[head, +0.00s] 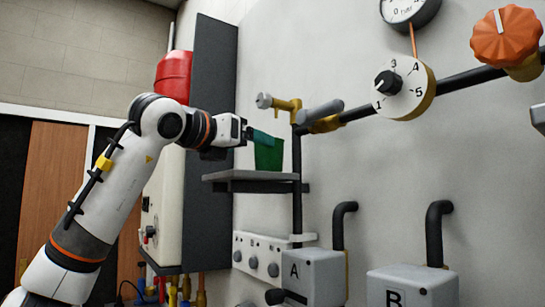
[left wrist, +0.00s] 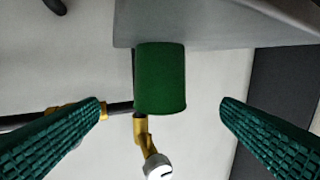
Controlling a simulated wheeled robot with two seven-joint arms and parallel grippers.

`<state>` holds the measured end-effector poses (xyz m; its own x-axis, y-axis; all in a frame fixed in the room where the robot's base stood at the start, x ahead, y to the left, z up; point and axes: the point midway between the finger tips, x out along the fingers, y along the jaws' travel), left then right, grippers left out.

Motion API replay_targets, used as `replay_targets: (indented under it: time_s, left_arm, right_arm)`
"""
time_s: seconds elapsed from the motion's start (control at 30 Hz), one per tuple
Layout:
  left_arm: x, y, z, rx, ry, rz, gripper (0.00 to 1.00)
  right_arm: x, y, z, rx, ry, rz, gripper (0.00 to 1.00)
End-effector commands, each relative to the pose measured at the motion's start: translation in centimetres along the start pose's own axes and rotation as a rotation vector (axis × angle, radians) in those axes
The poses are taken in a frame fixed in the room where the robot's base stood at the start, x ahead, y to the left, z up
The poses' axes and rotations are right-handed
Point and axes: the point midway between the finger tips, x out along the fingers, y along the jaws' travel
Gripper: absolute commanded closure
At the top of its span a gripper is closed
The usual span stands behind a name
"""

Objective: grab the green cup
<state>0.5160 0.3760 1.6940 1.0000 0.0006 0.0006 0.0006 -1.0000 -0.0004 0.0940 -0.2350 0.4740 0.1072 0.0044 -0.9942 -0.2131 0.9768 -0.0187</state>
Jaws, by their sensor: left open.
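The green cup (head: 269,154) stands on a small grey shelf (head: 235,187) on the wall in the head view. My left gripper (head: 262,138) is at the cup's upper left side, its teal fingers overlapping the cup in the picture. In the left wrist view, the cup (left wrist: 160,78) shows between the two spread fingers and beyond their tips, with clear gaps on both sides. The shelf (left wrist: 220,25) appears above the cup there. The left gripper is open and empty. Whether a finger touches the cup is unclear. My right gripper is not in view.
A yellow valve (head: 290,104) and dark pipe (head: 460,82) are close above and right of the cup. A dark tall panel (head: 213,90) is behind my left wrist. Grey boxes A (head: 313,272) and B (head: 413,287) sit below, right of the shelf.

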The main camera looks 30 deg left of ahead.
Motion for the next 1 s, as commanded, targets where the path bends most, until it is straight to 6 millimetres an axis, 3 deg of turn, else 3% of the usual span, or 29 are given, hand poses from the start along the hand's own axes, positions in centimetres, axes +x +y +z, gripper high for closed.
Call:
replay_targets:
  time_s: [0.03,0.2,0.37,0.57,0.73,1.0]
  left_arm:
    - [1.0,0.0,-0.5,0.000,-0.004,0.000,0.13]
    - [3.3,0.0,-0.3,0.000,-0.002,-0.001,0.13]
    - [4.3,0.0,-0.3,0.000,-0.001,0.000,0.13]
    - [7.2,-0.1,-0.7,0.001,-0.003,-0.001,0.13]
    - [8.9,-0.1,-0.3,-0.001,-0.002,0.000,0.13]
    - [9.1,0.0,-0.1,-0.001,0.000,0.000,0.17]
  right_arm:
    - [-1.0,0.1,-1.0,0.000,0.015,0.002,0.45]
    - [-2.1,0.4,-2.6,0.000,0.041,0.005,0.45]
    - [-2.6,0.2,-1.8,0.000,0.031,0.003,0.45]
    - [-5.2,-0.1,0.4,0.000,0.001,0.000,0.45]
    - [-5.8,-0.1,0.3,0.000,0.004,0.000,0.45]
    - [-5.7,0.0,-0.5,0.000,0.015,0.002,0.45]
